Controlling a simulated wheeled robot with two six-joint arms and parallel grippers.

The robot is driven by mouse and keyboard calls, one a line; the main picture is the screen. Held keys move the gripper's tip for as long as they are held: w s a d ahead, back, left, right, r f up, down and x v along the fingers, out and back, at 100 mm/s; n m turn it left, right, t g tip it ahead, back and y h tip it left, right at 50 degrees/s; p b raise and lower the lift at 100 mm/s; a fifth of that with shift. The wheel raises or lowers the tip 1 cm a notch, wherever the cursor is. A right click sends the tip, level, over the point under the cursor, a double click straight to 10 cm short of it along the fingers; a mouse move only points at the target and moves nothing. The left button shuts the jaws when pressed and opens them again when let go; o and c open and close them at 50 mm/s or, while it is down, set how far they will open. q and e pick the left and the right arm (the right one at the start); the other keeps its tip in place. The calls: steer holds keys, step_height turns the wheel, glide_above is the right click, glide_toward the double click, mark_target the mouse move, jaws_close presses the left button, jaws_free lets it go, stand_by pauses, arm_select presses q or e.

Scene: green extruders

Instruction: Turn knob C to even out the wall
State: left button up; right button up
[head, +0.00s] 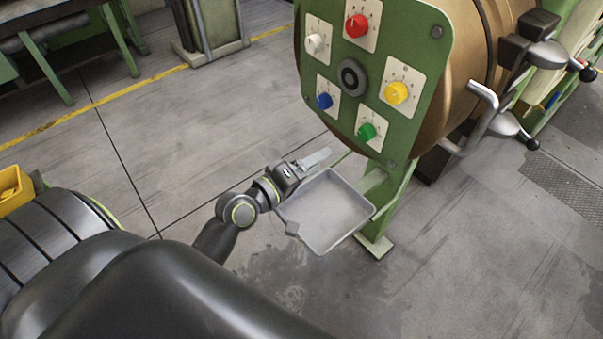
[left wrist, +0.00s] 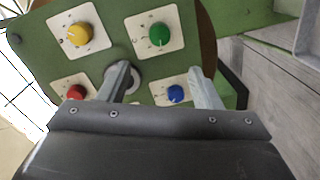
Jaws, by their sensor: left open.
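A green extruder panel (head: 420,40) carries five colored knobs on white plates around a dark central hub (head: 351,77): red (head: 356,25), white (head: 316,43), yellow (head: 396,93), blue (head: 324,101) and green (head: 366,131). I cannot read which one is knob C. My left gripper (head: 316,159) is open and empty, below the panel near the blue and green knobs. In the left wrist view its fingers (left wrist: 162,85) point at the panel. Yellow (left wrist: 79,34), green (left wrist: 159,34), red (left wrist: 76,92) and blue (left wrist: 175,93) knobs show there, apart from the fingers; the white knob is hidden.
A grey tray (head: 345,232) sits below the panel, close beside my left gripper. The brown barrel (head: 465,50) with grey handles (head: 484,95) is behind the panel. A yellow bin (head: 14,188) stands at the left edge. Open concrete floor lies left of the machine.

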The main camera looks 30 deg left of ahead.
arm_select(q)
steer(key=v, duration=0.3)
steer(key=shift+s, duration=0.25)
steer(key=shift+a, duration=0.1)
steer(key=a+f+m+g+y+b, duration=0.1)
steer(key=a+f+g+y, duration=0.15)
steer(key=f, duration=0.85)
steer(key=a+f+g+y+b, duration=0.1)
steer(key=a+f+g, duration=0.15)
steer(key=f, duration=0.85)
steer(key=s+a+f+m+g+y, duration=0.15)
steer(key=s+f, duration=0.25)
steer(key=f, duration=0.4)
steer(key=s+a+f+m+g+y, duration=0.1)
steer(key=s+a+f, duration=0.1)
steer(key=s+f, duration=0.35)
steer(key=s+f+m+g+b, duration=0.1)
steer(key=s+f+m+g, duration=0.2)
steer(key=s+f, duration=0.7)
steer(key=s+d+f+m+g, duration=0.1)
steer(key=s+f+m+g, duration=0.2)
steer(key=s+f, duration=0.8)
steer(key=s+g, duration=0.1)
steer(key=s, duration=0.4)
steer(key=shift+f+y+b, duration=0.2)
steer(key=shift+y+b, duration=0.1)
steer(key=shift+b, duration=0.05)
